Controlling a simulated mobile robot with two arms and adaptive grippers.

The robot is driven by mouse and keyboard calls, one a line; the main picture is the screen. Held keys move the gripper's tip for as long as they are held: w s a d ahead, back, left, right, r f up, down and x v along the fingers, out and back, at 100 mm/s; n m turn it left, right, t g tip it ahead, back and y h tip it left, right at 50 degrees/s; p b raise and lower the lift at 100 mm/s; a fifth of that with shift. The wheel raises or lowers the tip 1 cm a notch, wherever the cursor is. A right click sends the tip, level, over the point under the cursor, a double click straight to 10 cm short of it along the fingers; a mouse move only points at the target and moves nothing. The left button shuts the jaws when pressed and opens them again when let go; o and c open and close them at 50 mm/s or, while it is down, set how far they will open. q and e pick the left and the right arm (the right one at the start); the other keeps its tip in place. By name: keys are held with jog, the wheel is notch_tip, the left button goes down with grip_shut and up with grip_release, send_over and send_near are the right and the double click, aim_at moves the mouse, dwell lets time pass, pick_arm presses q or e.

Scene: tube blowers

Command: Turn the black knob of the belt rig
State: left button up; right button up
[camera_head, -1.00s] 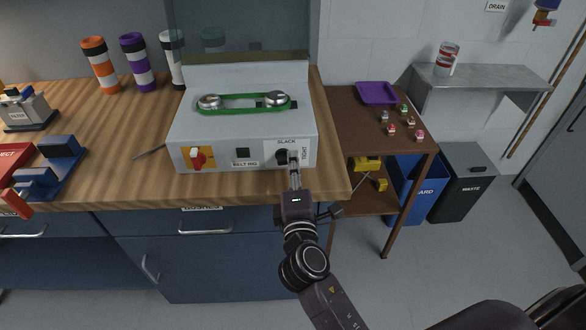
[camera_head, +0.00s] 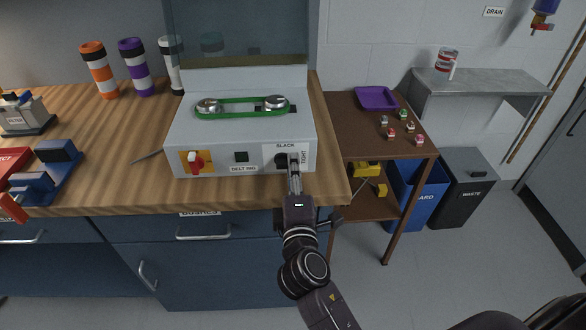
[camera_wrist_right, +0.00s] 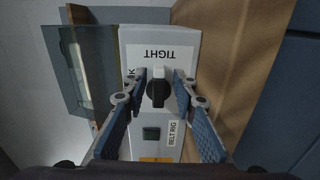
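The belt rig (camera_head: 205,133) is a light grey box on the wooden bench, with a green belt (camera_head: 240,112) around two pulleys on top. Its black knob (camera_head: 281,160) is at the right of the front face, by the SLACK and TIGHT labels. In the wrist view the knob (camera_wrist_right: 158,93) has a white mark on its side toward the TIGHT label (camera_wrist_right: 165,54). My right gripper (camera_head: 294,168) is at the knob. In the wrist view its fingertips (camera_wrist_right: 160,88) stand apart on either side of the knob, with a small gap visible. My left gripper is not in view.
A red switch (camera_head: 195,162) on a yellow plate is at the front left of the rig. A thin dark tool (camera_head: 148,157) lies left of it. A brown cart (camera_head: 350,130) with a purple tray (camera_head: 377,98) stands right of the bench.

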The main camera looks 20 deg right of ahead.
jog(key=v, duration=1.2)
dwell(0.5)
